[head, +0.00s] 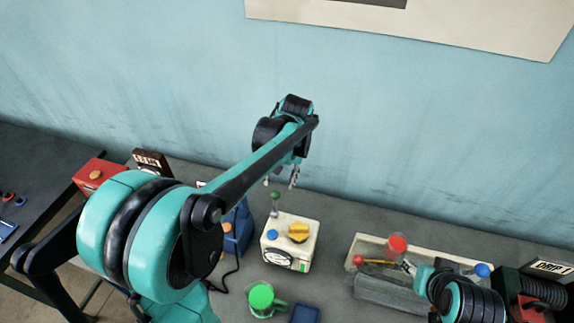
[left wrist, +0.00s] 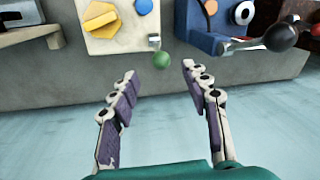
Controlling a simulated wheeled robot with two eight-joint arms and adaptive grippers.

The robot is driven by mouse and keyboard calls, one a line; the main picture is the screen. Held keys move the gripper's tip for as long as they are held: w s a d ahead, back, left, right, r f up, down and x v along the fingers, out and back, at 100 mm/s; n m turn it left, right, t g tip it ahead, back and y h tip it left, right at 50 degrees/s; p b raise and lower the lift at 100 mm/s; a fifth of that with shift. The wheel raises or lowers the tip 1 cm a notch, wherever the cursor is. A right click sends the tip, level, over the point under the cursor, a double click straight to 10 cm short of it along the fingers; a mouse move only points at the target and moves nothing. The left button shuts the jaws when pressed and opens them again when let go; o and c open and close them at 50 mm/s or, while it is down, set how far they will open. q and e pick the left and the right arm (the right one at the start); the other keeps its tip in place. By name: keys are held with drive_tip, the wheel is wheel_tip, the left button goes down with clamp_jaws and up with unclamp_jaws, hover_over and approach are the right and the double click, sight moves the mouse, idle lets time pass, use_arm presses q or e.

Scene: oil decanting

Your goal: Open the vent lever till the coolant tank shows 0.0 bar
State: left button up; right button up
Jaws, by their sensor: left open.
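A white box (head: 300,241) with a yellow knob, a blue button and a dial stands on the bench. A lever with a green ball (head: 275,195) rises at its back; the ball also shows in the left wrist view (left wrist: 162,60). Next to it is a blue unit (head: 240,225) with a black-ball lever (left wrist: 281,37). Which of these is the coolant tank and vent lever I cannot tell. My left gripper (head: 280,182) is open and empty, above and behind the green ball. The ball lies just beyond its fingertips (left wrist: 160,74), apparently untouched. My right gripper (head: 408,267) is partly hidden.
A red box (head: 98,174) and a dark display (head: 150,158), its reading too blurred to trust, stand at the left. A green cup (head: 262,298) sits in front. A pale tray (head: 362,242) with a red-topped jar (head: 396,246) lies to the right. The wall is close behind.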

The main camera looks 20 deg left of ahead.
sight(276, 192)
use_arm(q)
drive_tip(key=f, duration=0.2)
drive_tip(key=a+f, duration=0.1)
drive_tip(key=f, duration=0.4)
drive_tip(key=shift+w+a+f+b, duration=0.15)
drive_tip(key=shift+w+a+b, duration=0.1)
drive_tip(key=shift+b, duration=0.1)
clamp_jaws()
